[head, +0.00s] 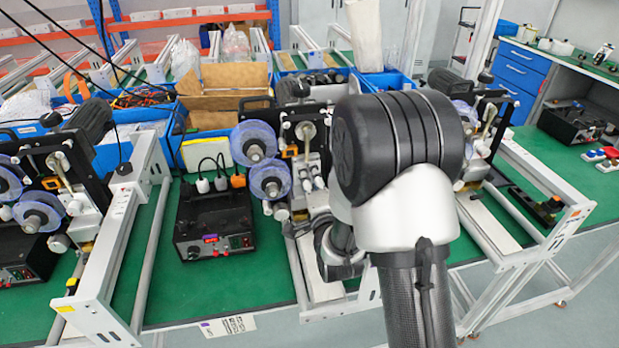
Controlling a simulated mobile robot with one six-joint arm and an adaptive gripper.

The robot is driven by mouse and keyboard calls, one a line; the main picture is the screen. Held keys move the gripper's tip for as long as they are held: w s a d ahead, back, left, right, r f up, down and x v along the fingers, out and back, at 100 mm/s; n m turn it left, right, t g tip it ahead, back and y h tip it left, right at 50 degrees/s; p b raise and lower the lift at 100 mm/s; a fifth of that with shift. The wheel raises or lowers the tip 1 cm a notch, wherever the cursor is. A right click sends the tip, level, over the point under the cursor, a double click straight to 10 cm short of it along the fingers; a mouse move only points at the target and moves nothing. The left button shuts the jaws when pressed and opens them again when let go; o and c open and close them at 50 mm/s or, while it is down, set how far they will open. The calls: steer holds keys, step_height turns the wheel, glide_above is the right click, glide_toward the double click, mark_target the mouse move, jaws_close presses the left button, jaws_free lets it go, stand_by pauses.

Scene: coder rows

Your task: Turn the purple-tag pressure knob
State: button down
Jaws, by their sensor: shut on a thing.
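The middle coder machine (316,150) stands on the green bench, with two translucent blue reels (268,180) on its left side. A white label with a purple square (207,328) is on the bench's front edge, below and left of this machine. I cannot pick out the pressure knob for certain. My arm covers the right part of the machine and the space in front of it. My gripper is hidden behind my own arm, so neither its fingers nor any contact with a knob shows.
A black control box (214,218) with plugged cables sits left of the middle machine. Another coder (60,180) stands at far left and one (487,125) behind my arm at right. White rail frames (120,240) divide the bench. Open green surface (262,285) lies before the box.

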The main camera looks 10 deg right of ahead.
steer(key=n, duration=0.7)
steer(key=shift+d, duration=0.1)
steer(key=n, duration=0.6)
steer(key=shift+r+n, duration=0.2)
steer(key=shift+n, duration=0.2)
steer(key=shift+w, duration=0.1)
